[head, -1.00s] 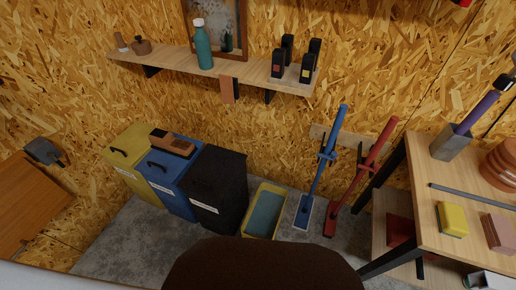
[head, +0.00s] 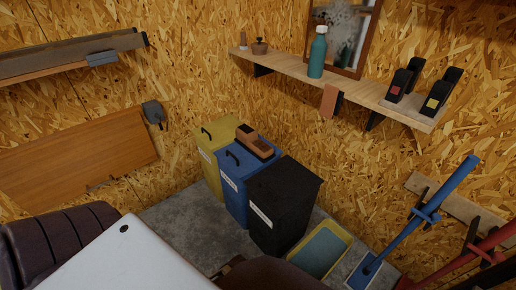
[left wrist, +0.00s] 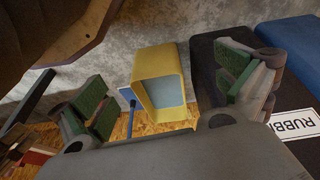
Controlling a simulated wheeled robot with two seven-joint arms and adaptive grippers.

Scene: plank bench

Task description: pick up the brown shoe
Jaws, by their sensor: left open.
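The brown shoe (head: 258,146), a small elongated brown thing with a dark opening, lies on top of the blue bin (head: 232,200) in the head view. Its fine detail is too small to tell. My left gripper (left wrist: 165,100) is open and empty in the left wrist view, its two green-padded fingers wide apart. Beyond its fingers are the yellow tub (left wrist: 158,58) and the black bin (left wrist: 222,90); the shoe does not show there. Neither gripper shows in the head view.
A yellow bin (head: 212,130) stands left of the blue one and the black bin (head: 285,205) right of it. A shelf (head: 290,73) with a teal bottle (head: 317,55) hangs above. Blue (head: 410,225) and red tools lean at right. Grey floor (head: 185,225) is clear left of the bins.

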